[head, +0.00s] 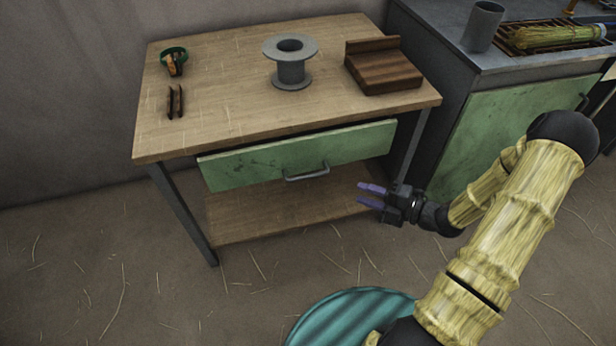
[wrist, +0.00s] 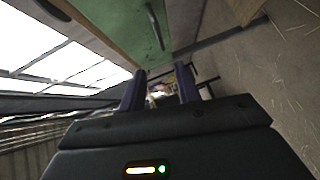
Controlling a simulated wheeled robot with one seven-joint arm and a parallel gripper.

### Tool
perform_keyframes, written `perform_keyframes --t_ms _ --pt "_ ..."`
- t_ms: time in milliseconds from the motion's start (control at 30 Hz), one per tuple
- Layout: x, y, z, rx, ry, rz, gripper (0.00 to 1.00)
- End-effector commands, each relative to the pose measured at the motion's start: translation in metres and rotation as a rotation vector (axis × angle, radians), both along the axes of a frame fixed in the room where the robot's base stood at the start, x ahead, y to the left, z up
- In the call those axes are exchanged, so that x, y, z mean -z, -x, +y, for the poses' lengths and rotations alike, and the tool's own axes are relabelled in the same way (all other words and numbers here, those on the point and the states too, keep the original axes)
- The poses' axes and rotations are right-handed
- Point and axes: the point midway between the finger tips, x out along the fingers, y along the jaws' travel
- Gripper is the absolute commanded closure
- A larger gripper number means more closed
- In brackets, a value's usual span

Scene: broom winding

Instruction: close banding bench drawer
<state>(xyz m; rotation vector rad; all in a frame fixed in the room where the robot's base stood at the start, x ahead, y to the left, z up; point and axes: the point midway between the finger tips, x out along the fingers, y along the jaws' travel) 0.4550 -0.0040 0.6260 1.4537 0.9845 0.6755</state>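The banding bench (head: 225,115) has a wooden top, dark metal legs and a low wooden shelf. Its green drawer (head: 250,165) sits under the top, its front standing a little out from the bench, with a dark gap above it. A grey bar handle (head: 307,175) is at the middle of the drawer front. My gripper (head: 362,194) is open and empty, with purple fingers apart, in front of and below the drawer's right part, to the right of the handle. The wrist view shows the fingers (wrist: 160,88) apart, with the green drawer front (wrist: 115,22) and handle (wrist: 155,27) beyond.
On the bench are a grey spool (head: 291,70), a wooden block (head: 384,72), a green-rimmed roll (head: 174,60) and small dark pieces (head: 175,102). A green-fronted cabinet (head: 510,125) stands at right, with a grey cup (head: 483,27) on top. Straw-strewn floor in front is open.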

Motion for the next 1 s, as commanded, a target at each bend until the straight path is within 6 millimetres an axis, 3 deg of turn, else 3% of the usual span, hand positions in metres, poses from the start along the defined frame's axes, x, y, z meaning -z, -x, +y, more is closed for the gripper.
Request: perform_keyframes --t_ms 167,1000 --pt "0.003 -0.006 0.012 -0.001 -0.001 0.001 0.67" --pt "0.023 -0.073 0.139 -0.006 0.0 0.001 0.67"
